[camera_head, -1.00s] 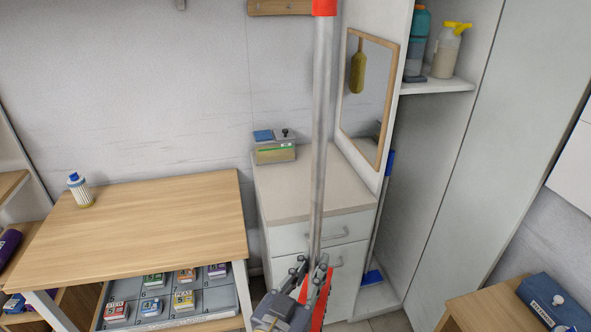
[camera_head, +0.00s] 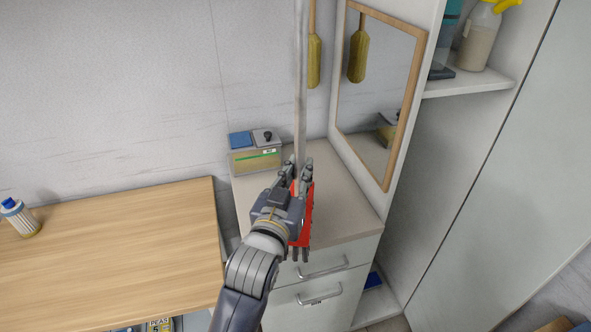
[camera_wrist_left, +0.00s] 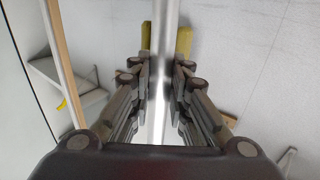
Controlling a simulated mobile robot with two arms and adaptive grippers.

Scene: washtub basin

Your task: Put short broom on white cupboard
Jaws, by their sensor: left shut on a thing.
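The short broom has a long grey metal handle (camera_head: 300,80) and a red head (camera_head: 304,212). My left gripper (camera_head: 298,172) is shut on the handle just above the red head, and the broom stands about upright. In the left wrist view the handle (camera_wrist_left: 160,90) runs between the fingers. The white cupboard (camera_head: 345,215) has a beige top and drawers with handles. The gripper and broom show in front of and over its top; whether the red head touches it I cannot tell. My right gripper is not in view.
A box with a blue lid (camera_head: 255,152) stands on the back left of the cupboard top. A wood-framed mirror (camera_head: 378,90) is to its right, and a yellow-green brush (camera_head: 314,60) hangs on the wall. A wooden table (camera_head: 120,250) holds a bottle (camera_head: 20,217) at left.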

